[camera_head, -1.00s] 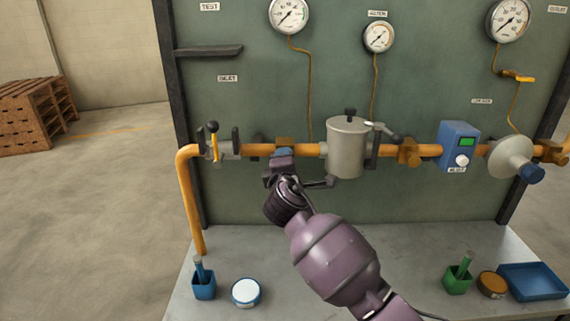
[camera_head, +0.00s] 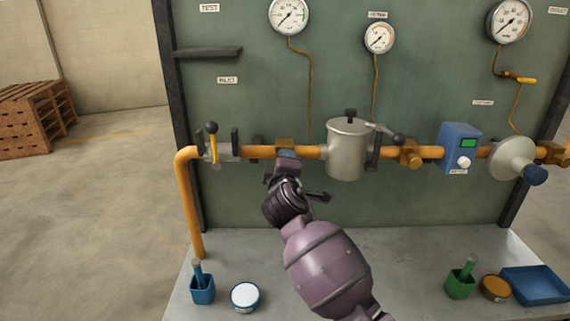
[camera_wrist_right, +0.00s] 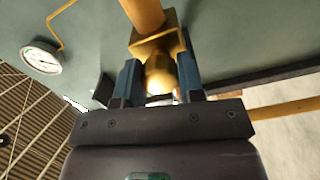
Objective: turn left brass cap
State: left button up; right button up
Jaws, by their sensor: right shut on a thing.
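The left brass fitting (camera_head: 284,143) sits on the orange pipe (camera_head: 256,152), left of the grey filter pot (camera_head: 347,148). In the head view my right gripper (camera_head: 287,155) is just below this fitting and hides its cap. In the right wrist view the rounded brass cap (camera_wrist_right: 160,77) sits between the blue fingers of my right gripper (camera_wrist_right: 161,84), one on each side. The gripper is shut on the cap. A second brass fitting (camera_head: 410,155) is on the pipe right of the pot. My left gripper is not in view.
A yellow-handled valve (camera_head: 213,142) is at the pipe's left. A blue meter box (camera_head: 459,146) and a grey disc-shaped housing (camera_head: 512,158) are at the right. On the bench stand a blue cup (camera_head: 202,288), a white-topped tin (camera_head: 245,297), a green cup (camera_head: 460,281) and a blue tray (camera_head: 534,285).

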jog(key=shift+f, duration=0.1)
jog(key=o, duration=0.9)
jog(key=shift+s, duration=0.1)
jog(key=s, duration=1)
jog(key=shift+s, duration=0.3)
